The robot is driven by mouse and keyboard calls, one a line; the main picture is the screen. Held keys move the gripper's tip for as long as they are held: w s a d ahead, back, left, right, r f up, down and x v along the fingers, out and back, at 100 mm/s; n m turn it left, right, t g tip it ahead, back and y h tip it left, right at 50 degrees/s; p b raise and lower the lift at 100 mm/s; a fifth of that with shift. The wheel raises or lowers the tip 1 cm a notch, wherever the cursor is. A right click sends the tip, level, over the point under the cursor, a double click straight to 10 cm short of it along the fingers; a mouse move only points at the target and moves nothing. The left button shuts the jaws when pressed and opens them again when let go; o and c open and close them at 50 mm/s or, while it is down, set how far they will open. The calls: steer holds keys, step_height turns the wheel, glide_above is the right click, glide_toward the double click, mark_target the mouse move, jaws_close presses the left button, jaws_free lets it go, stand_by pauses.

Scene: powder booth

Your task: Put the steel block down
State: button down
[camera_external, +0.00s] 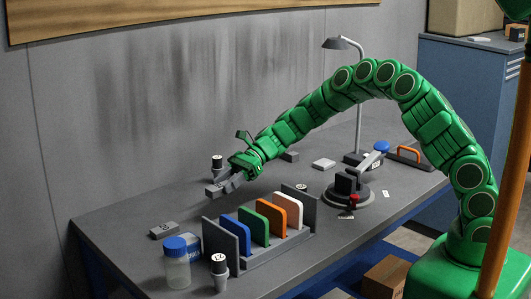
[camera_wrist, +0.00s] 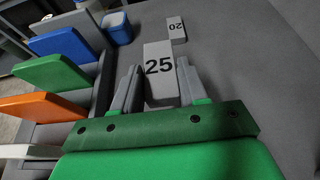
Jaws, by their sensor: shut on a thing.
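My gripper (camera_wrist: 157,84) is shut on a grey steel block (camera_wrist: 158,62) marked 25, with one finger on each side of it. In the external view my gripper (camera_external: 229,180) holds the block (camera_external: 218,188) over the back left part of the grey table (camera_external: 130,212). The block's far end sticks out past the fingers. I cannot tell whether its underside touches the table. A smaller grey block (camera_wrist: 176,28) marked 20 lies beyond the held one; it also shows in the external view (camera_external: 163,230), apart from my gripper.
A rack (camera_external: 262,262) with blue, green, orange and white panels stands at the front. A blue-lidded jar (camera_external: 177,268) and a dark cylinder (camera_external: 219,275) stand left of it. Another cylinder (camera_external: 217,161) is behind my gripper. A lamp (camera_external: 359,120) and a clamp-like fixture (camera_external: 348,190) stand right.

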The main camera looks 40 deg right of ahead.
mark_target(216, 212)
steer(key=w+f, duration=0.1)
steer(key=w+a+f, duration=0.1)
steer(key=f, duration=0.1)
steer(key=shift+w+a+f, duration=0.1)
steer(key=shift+w+f, duration=0.15)
steer(key=shift+f, duration=0.05)
steer(key=shift+w+a+f, duration=0.2)
steer(key=shift+w+f, duration=0.3)
step_height(216, 212, down, 3)
steer(key=shift+f, duration=0.15)
steer(key=c, duration=0.6)
jaws_free()
steer(key=v, duration=1.2)
steer(key=shift+r, duration=0.2)
